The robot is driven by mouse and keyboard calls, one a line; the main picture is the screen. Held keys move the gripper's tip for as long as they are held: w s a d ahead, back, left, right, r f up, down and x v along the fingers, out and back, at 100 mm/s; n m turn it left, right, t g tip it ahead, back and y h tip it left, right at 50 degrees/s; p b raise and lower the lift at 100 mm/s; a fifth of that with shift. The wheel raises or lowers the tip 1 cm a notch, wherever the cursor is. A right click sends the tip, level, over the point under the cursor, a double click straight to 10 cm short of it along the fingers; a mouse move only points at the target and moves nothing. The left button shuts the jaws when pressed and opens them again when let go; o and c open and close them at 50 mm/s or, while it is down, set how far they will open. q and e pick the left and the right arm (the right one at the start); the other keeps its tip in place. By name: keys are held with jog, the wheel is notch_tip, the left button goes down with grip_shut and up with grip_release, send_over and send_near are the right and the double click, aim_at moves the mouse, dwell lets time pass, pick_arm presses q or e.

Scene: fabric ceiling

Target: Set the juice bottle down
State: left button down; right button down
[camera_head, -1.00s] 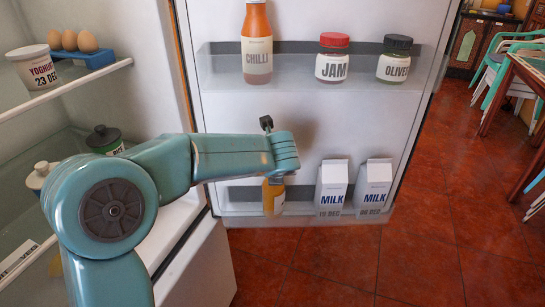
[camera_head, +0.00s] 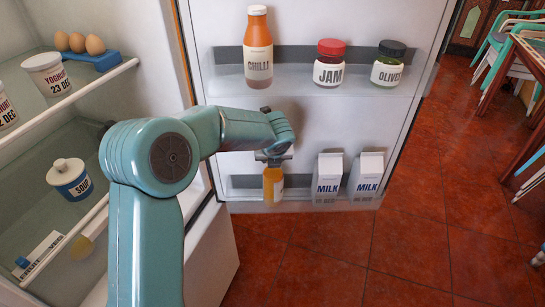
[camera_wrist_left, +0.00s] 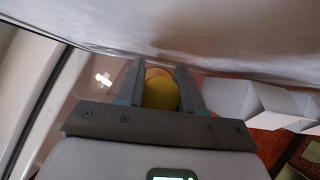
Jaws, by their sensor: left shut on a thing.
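The juice bottle (camera_head: 273,184), orange with a pale label, is upright at the left end of the lower door shelf (camera_head: 300,196). My left gripper (camera_head: 273,160) is above it, shut on its top. In the left wrist view the bottle's yellow top (camera_wrist_left: 160,91) sits between the two fingers of my left gripper (camera_wrist_left: 168,80). I cannot tell whether the bottle's base touches the shelf floor. My right gripper is not in view.
Two milk cartons (camera_head: 327,177) (camera_head: 367,175) stand to the right on the same shelf. Above are a chilli bottle (camera_head: 258,50), a jam jar (camera_head: 329,64) and an olives jar (camera_head: 388,66). The fridge interior is at left, with a soup pot (camera_head: 69,180).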

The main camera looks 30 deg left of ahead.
pick_arm(q)
jog(key=shift+r, duration=0.1)
jog(key=c, duration=0.7)
grip_release()
jog(key=shift+f, duration=0.2)
jog(key=shift+r, duration=0.1)
